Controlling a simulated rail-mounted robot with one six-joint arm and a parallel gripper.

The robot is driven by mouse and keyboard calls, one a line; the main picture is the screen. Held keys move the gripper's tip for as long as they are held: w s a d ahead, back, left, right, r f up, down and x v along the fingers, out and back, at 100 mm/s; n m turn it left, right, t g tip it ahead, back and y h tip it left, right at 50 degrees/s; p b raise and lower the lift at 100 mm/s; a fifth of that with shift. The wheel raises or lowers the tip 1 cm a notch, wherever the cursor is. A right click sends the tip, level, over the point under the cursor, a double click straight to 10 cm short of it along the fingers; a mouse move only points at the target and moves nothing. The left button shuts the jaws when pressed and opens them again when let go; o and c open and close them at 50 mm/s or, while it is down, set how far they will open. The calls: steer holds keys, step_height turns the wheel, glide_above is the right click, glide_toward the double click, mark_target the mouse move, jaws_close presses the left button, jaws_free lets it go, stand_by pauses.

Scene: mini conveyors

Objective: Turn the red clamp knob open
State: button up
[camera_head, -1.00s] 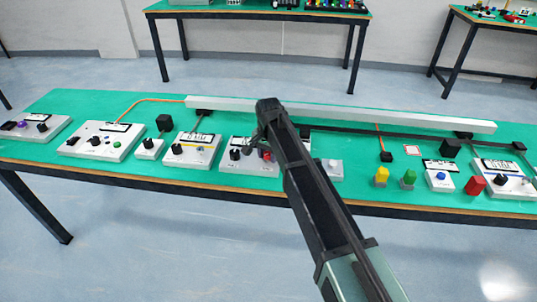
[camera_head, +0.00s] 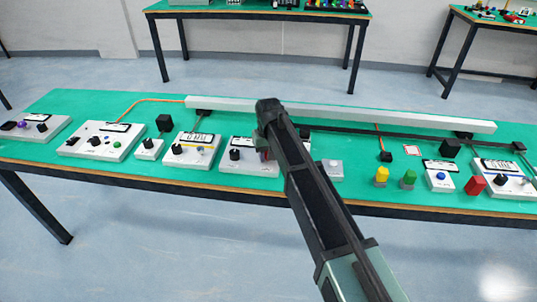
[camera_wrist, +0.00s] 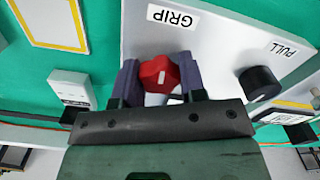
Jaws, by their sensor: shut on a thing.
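The red clamp knob (camera_wrist: 160,75) sits between the two fingers of my gripper (camera_wrist: 158,64) in the wrist view. It has a white mark on its face and stands on a white panel beside an upside-down GRIP label (camera_wrist: 171,18). My fingers are shut on its sides. In the head view only a sliver of red shows beside my arm on the middle white box (camera_head: 236,168); my arm hides most of my gripper and the knob there.
Several other control boxes line the green table (camera_head: 75,102). A long grey rail (camera_head: 400,118) runs along its back.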

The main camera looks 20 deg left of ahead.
steer(key=n, duration=0.3)
steer(key=shift+n, duration=2.4)
steer(key=o, duration=0.9)
steer(key=shift+o, duration=0.2)
steer(key=shift+r, duration=0.1)
step_height(320, 180, up, 11)
steer(key=p, duration=1.1)
